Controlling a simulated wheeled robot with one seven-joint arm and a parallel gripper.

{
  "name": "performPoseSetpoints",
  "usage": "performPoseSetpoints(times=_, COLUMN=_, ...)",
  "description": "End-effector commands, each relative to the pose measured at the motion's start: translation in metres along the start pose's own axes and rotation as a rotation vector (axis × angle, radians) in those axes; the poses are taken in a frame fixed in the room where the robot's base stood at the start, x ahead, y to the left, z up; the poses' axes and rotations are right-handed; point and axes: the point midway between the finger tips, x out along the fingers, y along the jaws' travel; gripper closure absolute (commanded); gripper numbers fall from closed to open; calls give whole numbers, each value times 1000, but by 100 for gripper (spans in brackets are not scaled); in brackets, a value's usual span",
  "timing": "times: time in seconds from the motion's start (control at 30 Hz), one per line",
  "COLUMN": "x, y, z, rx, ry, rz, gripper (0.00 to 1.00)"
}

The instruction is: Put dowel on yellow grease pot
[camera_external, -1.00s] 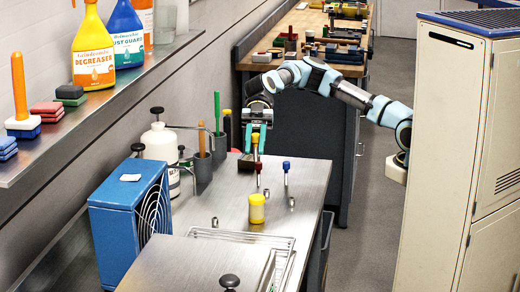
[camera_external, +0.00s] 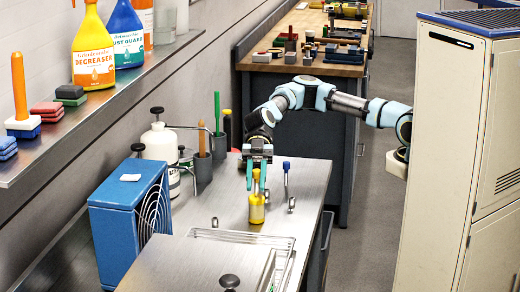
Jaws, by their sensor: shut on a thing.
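The yellow grease pot (camera_external: 257,212) stands upright on the steel bench. My gripper (camera_external: 256,187) is directly over it, pointing down, with teal fingers shut on the dowel (camera_external: 256,176), a slim, upright yellowish piece. The dowel's lower end is at the pot's top in the picture. I cannot tell whether they touch, as the fingers partly cover that spot.
A blue-topped tool (camera_external: 286,172) stands to the right on the steel bench (camera_external: 225,200). Small metal rings lie nearby. A wire rack (camera_external: 270,240) is in front, a blue fan box (camera_external: 115,225) at left. A cup with an orange-handled tool (camera_external: 203,168) stands behind left.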

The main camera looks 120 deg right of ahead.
Motion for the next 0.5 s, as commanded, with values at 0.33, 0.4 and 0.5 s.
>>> performPoseSetpoints(times=0.33, x=1, y=0, z=3, rx=1, ry=0, rz=0, gripper=57)
performPoseSetpoints(times=0.4, x=1, y=0, z=2, rx=1, ry=0, rz=0, gripper=49)
performPoseSetpoints(times=0.5, x=1, y=0, z=2, rx=1, ry=0, rz=0, gripper=43)
